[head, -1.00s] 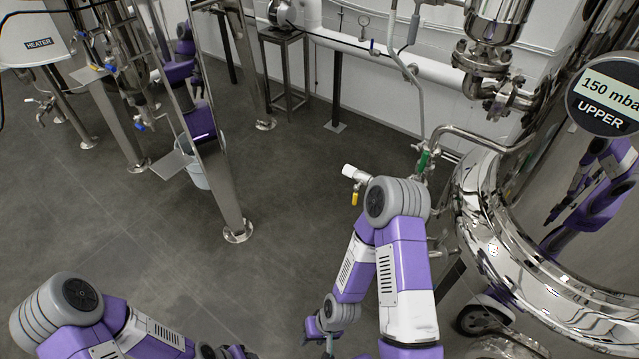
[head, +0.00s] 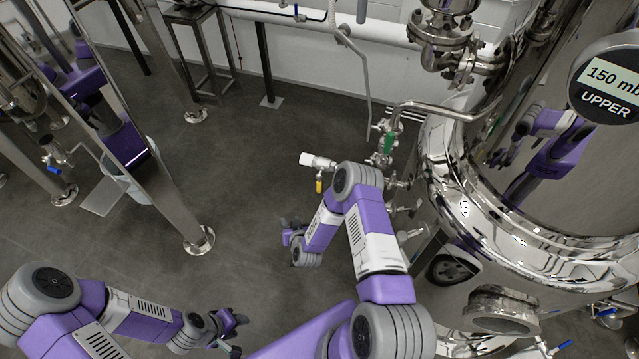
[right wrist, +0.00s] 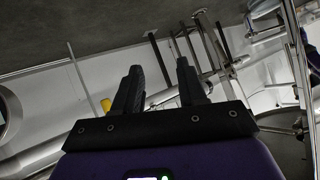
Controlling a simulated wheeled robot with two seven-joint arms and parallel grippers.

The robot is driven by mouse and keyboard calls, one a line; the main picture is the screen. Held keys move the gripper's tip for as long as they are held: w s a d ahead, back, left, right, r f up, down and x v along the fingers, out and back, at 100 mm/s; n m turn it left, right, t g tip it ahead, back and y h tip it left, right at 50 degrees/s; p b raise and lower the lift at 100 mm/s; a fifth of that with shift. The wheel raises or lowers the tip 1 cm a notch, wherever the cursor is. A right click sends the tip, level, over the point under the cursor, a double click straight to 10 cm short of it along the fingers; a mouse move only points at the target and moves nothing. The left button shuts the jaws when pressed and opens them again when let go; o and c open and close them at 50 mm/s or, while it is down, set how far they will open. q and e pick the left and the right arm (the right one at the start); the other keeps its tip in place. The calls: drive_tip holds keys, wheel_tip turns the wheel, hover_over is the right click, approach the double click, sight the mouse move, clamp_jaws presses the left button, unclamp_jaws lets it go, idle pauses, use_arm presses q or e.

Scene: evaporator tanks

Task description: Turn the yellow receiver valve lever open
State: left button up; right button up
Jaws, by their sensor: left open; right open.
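The yellow valve lever (head: 319,186) hangs down under a white valve fitting (head: 318,161), left of the large steel tank in the head view. My right gripper (head: 285,232) is open and empty, below and left of the lever and apart from it. In the right wrist view its two dark fingers (right wrist: 158,72) stand apart with nothing between them. A yellow piece (right wrist: 105,104), apparently the lever, shows left of the fingers there, partly cut off from view. My left gripper (head: 238,324) is open near the bottom, far from the lever.
The steel tank (head: 455,200) with its flange and pipes fills the right side. A green-handled valve (head: 388,143) is right of the lever. A steel stand leg (head: 165,170) and a bucket (head: 125,180) are at the left. The floor (head: 240,150) between is clear.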

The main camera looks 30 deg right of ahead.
sight(319, 188)
drive_tip(key=w+d+r+m+t+h, duration=0.1)
drive_tip(key=w+d+h, duration=0.1)
drive_tip(key=d, duration=0.3)
drive_tip(key=w+d+r+m+t+h+b, duration=0.1)
drive_tip(key=w+d+h, duration=0.1)
drive_tip(key=d+h, duration=0.2)
drive_tip(key=w+d+m+t+h, duration=0.1)
drive_tip(key=w+d+h, duration=0.1)
drive_tip(key=d, duration=0.3)
drive_tip(key=shift+d+r+h+b, duration=0.35)
drive_tip(key=shift+r+h, duration=0.05)
drive_tip(key=shift+h, duration=0.3)
drive_tip(key=shift+w+d+r, duration=0.1)
drive_tip(key=shift+w+d, duration=0.2)
drive_tip(key=shift+w, duration=0.1)
clamp_jaws()
